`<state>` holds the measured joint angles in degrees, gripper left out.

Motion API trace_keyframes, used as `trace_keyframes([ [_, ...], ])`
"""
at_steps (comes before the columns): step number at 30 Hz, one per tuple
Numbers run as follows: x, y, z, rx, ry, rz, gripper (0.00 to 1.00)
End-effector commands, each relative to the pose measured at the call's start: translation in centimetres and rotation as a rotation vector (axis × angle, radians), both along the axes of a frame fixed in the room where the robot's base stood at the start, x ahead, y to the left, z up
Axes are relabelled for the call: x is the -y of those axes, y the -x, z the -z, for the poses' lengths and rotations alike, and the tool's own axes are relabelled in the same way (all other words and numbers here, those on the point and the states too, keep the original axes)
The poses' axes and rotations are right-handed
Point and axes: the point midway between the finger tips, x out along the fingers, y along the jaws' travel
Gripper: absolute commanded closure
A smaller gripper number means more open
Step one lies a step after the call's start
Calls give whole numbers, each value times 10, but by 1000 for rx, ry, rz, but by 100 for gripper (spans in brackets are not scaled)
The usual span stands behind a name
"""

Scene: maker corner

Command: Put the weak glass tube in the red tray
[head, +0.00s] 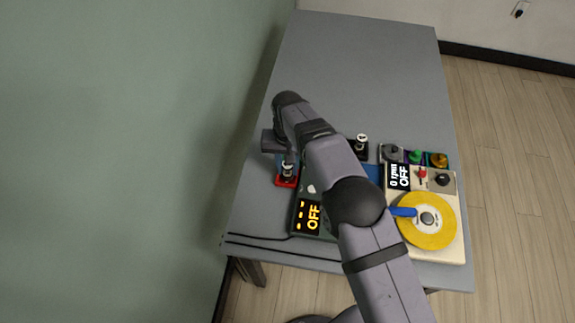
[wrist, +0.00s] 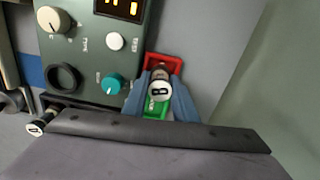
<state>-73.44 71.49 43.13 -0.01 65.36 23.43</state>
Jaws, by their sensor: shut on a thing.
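My gripper (wrist: 158,90) is shut on a glass tube (wrist: 160,88), seen nearly end-on in the wrist view, with a white cap marked with a dark letter that looks like B. In the head view the held tube (head: 288,168) is upright at the red tray (head: 286,183). The red tray (wrist: 172,62) also shows behind the tube in the wrist view, with a green tray (wrist: 156,107) on the other side of it. I cannot tell whether the tube touches the red tray's floor. Another tube (head: 361,142) stands to the right of my arm; it also shows in the wrist view (wrist: 38,128).
A dark green tester (head: 299,228) with an orange OFF display stands beside the trays, partly hidden by my arm. A cream machine (head: 452,243) with a yellow disc stands at the right. Black cables (head: 262,243) cross the front left. The back of the table (head: 365,60) is clear.

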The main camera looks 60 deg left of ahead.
Motion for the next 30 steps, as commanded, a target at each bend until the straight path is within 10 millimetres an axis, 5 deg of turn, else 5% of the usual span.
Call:
trace_keyframes([
  [11,0,0,9,0,0,0,97],
  [12,0,0,8,1,-1,0,65],
  [14,0,0,8,0,0,0,53],
  [30,0,0,-1,0,0,0,53],
])
